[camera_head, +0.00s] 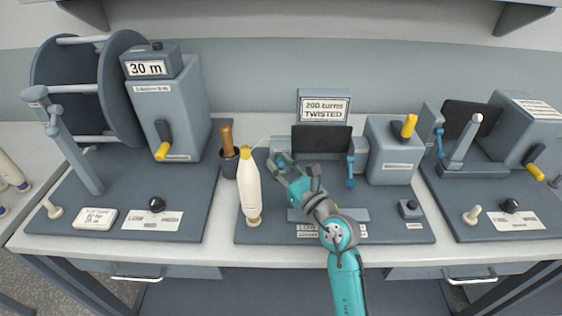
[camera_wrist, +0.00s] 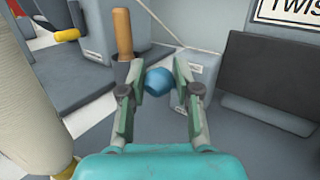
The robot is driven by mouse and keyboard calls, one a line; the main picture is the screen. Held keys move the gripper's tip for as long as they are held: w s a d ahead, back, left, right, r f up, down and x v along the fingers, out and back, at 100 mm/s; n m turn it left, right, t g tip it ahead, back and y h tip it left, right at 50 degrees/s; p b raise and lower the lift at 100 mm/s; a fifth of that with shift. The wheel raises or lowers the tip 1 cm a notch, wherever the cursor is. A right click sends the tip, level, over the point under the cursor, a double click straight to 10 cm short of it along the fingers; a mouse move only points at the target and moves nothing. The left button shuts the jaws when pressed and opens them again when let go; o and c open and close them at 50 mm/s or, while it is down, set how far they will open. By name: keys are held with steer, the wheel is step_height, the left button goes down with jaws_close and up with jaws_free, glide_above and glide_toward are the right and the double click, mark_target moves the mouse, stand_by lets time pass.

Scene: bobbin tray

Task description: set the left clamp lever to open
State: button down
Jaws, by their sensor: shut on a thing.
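My gripper (camera_head: 284,163) is at the left end of the middle twist machine. In the wrist view its two fingers (camera_wrist: 157,78) are closed around a round blue knob (camera_wrist: 158,82), which I take as the end of the left clamp lever. The lever's arm is hidden behind the knob and fingers, so I cannot tell its angle. The matching right clamp lever (camera_head: 351,172), also blue, hangs down at the right of the dark panel (camera_head: 321,139).
A cream yarn cone (camera_head: 250,190) with a yellow tip stands close left of my gripper. A wooden-handled tool (camera_head: 227,142) in a dark cup is behind it. A thin thread runs to the machine. A sign (camera_head: 325,106) reads "200 turns TWISTED". A yellow-handled box (camera_head: 392,150) stands to the right.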

steer(key=shift+s+a+f+n+t+y, duration=0.1)
steer(key=shift+s+f+n+t+y, duration=0.15)
steer(key=shift+f+n+t+y, duration=0.25)
steer(key=shift+f, duration=0.15)
steer(key=c, duration=0.8)
jaws_free()
steer(key=shift+s+d+f, duration=0.1)
steer(key=shift+s+d, duration=0.3)
steer(key=r+v, duration=0.1)
steer(key=v, duration=0.3)
steer(key=r+v, duration=0.1)
steer(key=v, duration=0.6)
steer(key=shift+s+d+r, duration=0.35)
steer(key=shift+s+d, duration=0.05)
steer(key=shift+s, duration=0.25)
